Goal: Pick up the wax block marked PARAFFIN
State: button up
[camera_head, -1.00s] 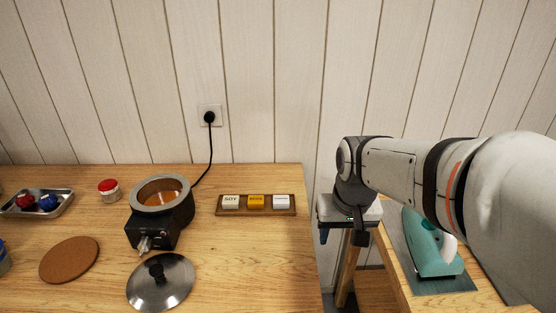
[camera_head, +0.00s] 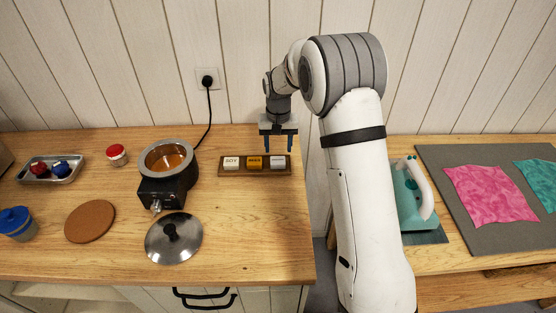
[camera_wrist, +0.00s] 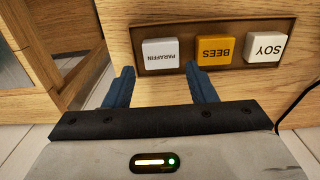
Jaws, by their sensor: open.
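The white wax block marked PARAFFIN (camera_wrist: 160,54) sits at one end of a dark wooden tray (camera_wrist: 215,32), and the wrist view shows its label upside down. In the head view the block (camera_head: 277,162) is the rightmost of three on the tray (camera_head: 255,173). The yellow BEES block (camera_head: 254,163) is beside it, and the cream SOY block (camera_head: 232,163) is at the left end. My gripper (camera_head: 278,150) is open and empty above the tray's right end. In the wrist view the PARAFFIN block lies beyond and between the blue fingertips (camera_wrist: 160,80).
A pot of amber liquid (camera_head: 168,160) stands left of the tray, with a metal lid (camera_head: 174,238) in front. A cork mat (camera_head: 90,222) lies farther left. The table's right edge is close to the tray. A teal iron (camera_head: 408,200) stands on the right-hand table.

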jog(key=f+p, duration=0.1)
jog(key=f, duration=0.2)
jog(key=f+p, duration=0.1)
jog(key=f, duration=0.2)
jog(key=shift+w+a+f, duration=0.1)
jog(key=shift+w+f, duration=0.05)
jog(key=shift+w, duration=0.05)
jog(key=c, duration=0.6)
